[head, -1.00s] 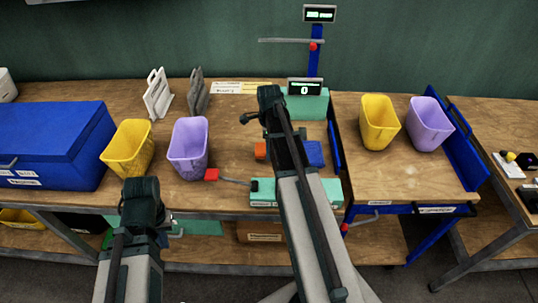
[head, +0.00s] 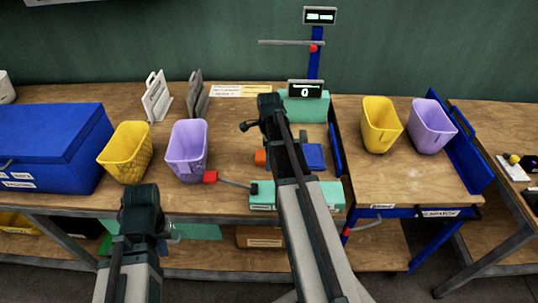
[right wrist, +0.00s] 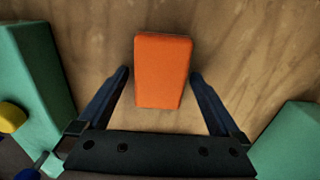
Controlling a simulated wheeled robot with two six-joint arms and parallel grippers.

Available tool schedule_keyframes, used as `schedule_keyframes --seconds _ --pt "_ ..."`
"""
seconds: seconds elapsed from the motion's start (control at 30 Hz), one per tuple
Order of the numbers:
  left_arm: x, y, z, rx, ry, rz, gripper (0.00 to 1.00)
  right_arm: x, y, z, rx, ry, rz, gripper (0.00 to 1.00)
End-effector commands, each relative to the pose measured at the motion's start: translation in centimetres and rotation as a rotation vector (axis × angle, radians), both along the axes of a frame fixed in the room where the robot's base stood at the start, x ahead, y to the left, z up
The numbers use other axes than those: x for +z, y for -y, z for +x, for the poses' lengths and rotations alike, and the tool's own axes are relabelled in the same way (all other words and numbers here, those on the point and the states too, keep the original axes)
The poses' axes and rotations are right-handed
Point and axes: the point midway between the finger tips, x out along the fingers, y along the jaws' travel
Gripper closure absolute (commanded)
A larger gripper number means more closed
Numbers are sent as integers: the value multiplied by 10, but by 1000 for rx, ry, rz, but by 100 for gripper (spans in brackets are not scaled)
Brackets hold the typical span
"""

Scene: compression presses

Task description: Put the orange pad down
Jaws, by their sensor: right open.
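The orange pad (head: 260,158) is on the wooden bench between the teal parts of the press, partly hidden by my right arm. In the right wrist view the orange pad (right wrist: 163,68) lies against bare wood, between the fingers of my right gripper (right wrist: 160,76). These fingers are open, with a visible gap on each side of the pad. In the head view my right gripper is hidden behind its own arm. My left gripper (head: 172,235) is low at the bench's front edge, away from the pad; its fingers are too unclear to read.
A blue block (head: 314,156) sits right of my right arm. The teal press base (head: 325,195) has a red-ended lever (head: 210,177). Purple (head: 187,150) and yellow (head: 126,152) bins stand left.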

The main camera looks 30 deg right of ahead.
Motion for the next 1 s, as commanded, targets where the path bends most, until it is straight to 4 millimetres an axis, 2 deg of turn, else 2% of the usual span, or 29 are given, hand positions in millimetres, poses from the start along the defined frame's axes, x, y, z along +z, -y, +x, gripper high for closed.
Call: schedule_keyframes --seconds 0.17,0.37,0.9,1.0 --pt "7 0 0 0 0 0 100 7 0 0 0 0 0 0" --pt "26 0 0 0 0 0 100 26 0 0 0 0 0 0" --pt "107 0 0 0 0 0 100 107 0 0 0 0 0 0" --pt "118 0 0 0 0 0 100 118 0 0 0 0 0 0"
